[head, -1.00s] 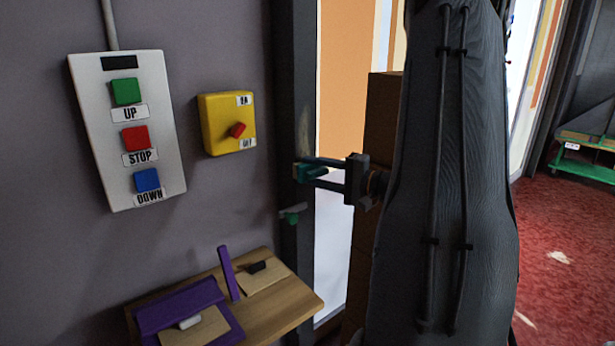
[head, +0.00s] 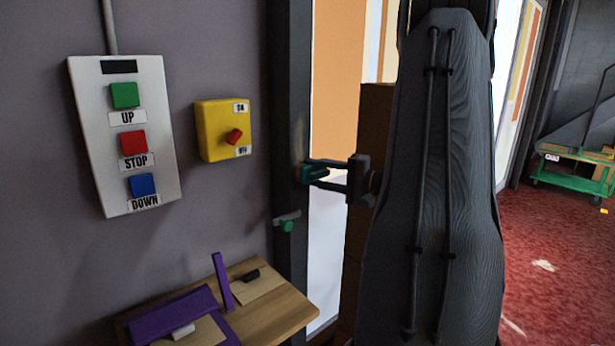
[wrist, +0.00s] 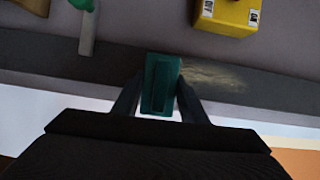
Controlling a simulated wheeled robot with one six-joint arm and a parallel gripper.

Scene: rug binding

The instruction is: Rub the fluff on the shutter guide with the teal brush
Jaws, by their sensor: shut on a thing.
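My gripper (head: 318,171) is shut on the teal brush (wrist: 160,84), which also shows in the head view (head: 307,174). The brush sits between the two dark fingers in the wrist view. The shutter guide (head: 291,90) is a dark upright channel by the doorway; it crosses the wrist view as a dark band (wrist: 110,64). The fluff (wrist: 215,77) is a pale, streaky patch on the guide, just right of the brush in the wrist view. In the head view the fluff (head: 299,148) is a faint smear just above the brush. I cannot tell whether the bristles touch the guide.
A white panel (head: 160,150) with UP, STOP and DOWN buttons and a yellow switch box (head: 222,140) are on the wall left of the guide. A green-ended peg (head: 287,225) sticks out below the brush. A wooden shelf (head: 285,312) holds purple items. A green trolley (head: 570,182) stands far right.

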